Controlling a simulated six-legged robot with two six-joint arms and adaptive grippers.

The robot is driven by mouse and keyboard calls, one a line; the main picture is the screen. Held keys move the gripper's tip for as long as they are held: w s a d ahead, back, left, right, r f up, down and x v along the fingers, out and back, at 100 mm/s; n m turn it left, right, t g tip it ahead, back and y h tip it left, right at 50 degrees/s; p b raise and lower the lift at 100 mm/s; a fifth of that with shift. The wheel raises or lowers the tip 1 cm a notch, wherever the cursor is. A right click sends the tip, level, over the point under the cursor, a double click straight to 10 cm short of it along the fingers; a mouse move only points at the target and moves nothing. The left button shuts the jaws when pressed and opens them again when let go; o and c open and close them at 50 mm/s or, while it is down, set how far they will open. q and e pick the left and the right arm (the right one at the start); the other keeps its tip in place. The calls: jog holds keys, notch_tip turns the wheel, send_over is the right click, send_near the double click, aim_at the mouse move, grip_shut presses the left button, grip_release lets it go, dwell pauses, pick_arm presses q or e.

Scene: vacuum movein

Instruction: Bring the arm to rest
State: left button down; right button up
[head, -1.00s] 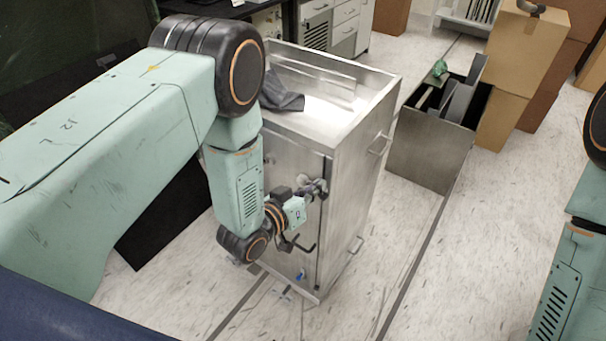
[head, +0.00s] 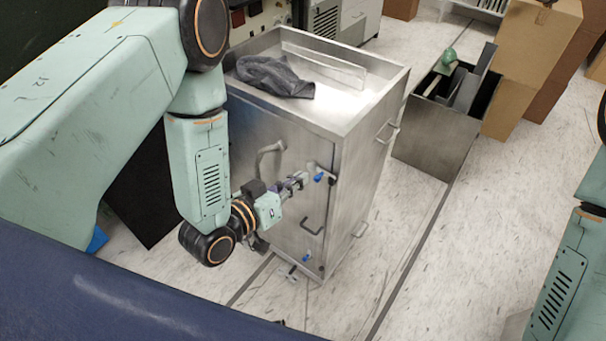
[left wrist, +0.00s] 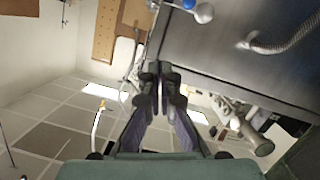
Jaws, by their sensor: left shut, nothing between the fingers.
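My left gripper (head: 299,181) is in front of the door of a steel cabinet (head: 345,190), close to the upper blue-tipped latch (head: 319,177). In the left wrist view its fingers (left wrist: 160,70) are together with nothing between them. The cabinet (left wrist: 235,45) fills the upper right there, with a curved handle (left wrist: 268,46) and a blue and white latch knob (left wrist: 200,10) just beyond the fingertips. Whether the gripper touches the cabinet I cannot tell. The left arm is bent, reaching in from the left. My right gripper is out of view; only its arm shows at the right edge.
A dark cloth (head: 270,76) lies on the cabinet top. A lower blue-tipped latch (head: 307,257) is on the door. An open metal bin (head: 432,138) stands right of the cabinet, with cardboard boxes (head: 530,50) behind. Floor (head: 450,250) at the front right is clear.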

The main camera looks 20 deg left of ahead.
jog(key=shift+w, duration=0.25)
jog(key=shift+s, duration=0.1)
